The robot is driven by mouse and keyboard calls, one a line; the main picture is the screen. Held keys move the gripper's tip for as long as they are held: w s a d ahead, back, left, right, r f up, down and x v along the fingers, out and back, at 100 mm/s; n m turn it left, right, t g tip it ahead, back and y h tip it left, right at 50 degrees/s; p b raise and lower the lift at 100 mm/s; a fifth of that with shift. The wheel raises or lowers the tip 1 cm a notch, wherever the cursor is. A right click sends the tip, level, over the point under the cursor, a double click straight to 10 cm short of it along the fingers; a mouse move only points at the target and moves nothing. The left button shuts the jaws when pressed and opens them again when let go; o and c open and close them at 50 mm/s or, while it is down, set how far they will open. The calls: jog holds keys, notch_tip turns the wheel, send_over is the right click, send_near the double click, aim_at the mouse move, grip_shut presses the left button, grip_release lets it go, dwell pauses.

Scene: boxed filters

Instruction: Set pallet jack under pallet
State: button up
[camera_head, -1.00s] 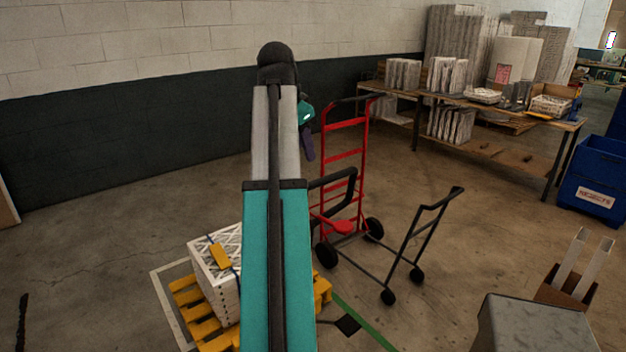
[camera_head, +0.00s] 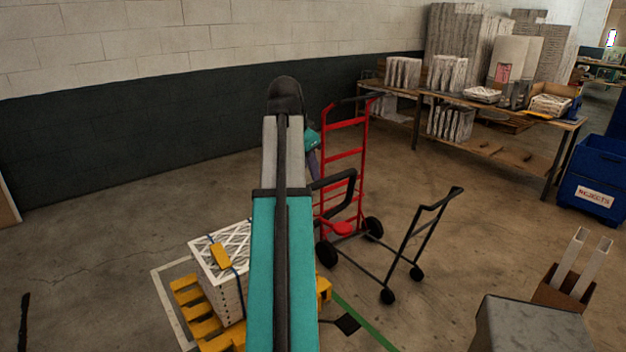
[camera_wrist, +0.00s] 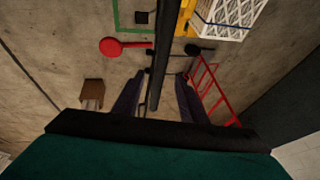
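The yellow pallet (camera_head: 205,326) stands at the lower middle of the head view, carrying a strapped stack of white filters (camera_head: 222,262). My arm hides its right part. A black looped handle (camera_head: 350,181) stands right of my arm, with a red part (camera_head: 340,228) low beside it; this may be the pallet jack, but its forks are hidden. My gripper (camera_wrist: 160,85) has its two dark fingers apart in the wrist view. A dark bar (camera_wrist: 158,55) runs between them, with no clear contact. The pallet edge shows in the wrist view too (camera_wrist: 185,18).
A red hand truck (camera_head: 345,155) and a black wheeled cart frame (camera_head: 408,240) stand right of my arm. A loaded workbench (camera_head: 490,116) and blue bin (camera_head: 594,188) are farther back. A box with white tubes (camera_head: 566,288) is at right.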

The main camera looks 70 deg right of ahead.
aim_at(313, 184)
jog(key=shift+p+x, duration=0.75)
jog(key=shift+x, duration=2.65)
grip_shut()
